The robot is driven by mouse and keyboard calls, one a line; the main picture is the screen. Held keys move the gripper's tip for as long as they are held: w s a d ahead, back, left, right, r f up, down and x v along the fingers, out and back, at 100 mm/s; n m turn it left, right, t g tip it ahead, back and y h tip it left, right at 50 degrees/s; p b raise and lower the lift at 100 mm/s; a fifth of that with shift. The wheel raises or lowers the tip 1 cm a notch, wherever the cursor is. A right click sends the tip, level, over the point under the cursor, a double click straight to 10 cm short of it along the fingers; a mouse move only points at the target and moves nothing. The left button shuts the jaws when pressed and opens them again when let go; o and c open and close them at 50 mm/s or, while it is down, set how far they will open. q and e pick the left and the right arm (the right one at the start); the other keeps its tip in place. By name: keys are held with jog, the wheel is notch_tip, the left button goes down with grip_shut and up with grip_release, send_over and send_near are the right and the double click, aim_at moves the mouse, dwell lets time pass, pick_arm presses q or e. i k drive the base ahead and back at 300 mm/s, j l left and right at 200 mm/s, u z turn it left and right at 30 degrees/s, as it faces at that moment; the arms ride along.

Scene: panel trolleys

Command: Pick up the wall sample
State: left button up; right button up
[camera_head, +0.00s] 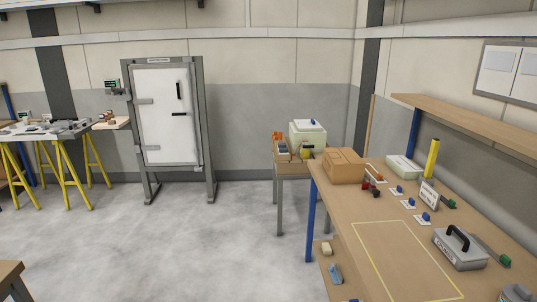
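No thing in view is clearly marked as the wall sample, and I cannot tell which one it is. A white door-like panel (165,115) stands upright in a grey metal frame (204,130) near the back wall, with a dark handle on its face and a small unreadable label above. Neither of my grippers is in view.
A wooden workbench (405,265) at right holds a cardboard box (344,166), a grey case (459,250) and small parts. A small table (292,168) stands behind it. A yellow-legged table (50,135) is at left. The grey floor (170,250) between is clear.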

aim_at(302, 125)
jog(key=i, duration=2.3)
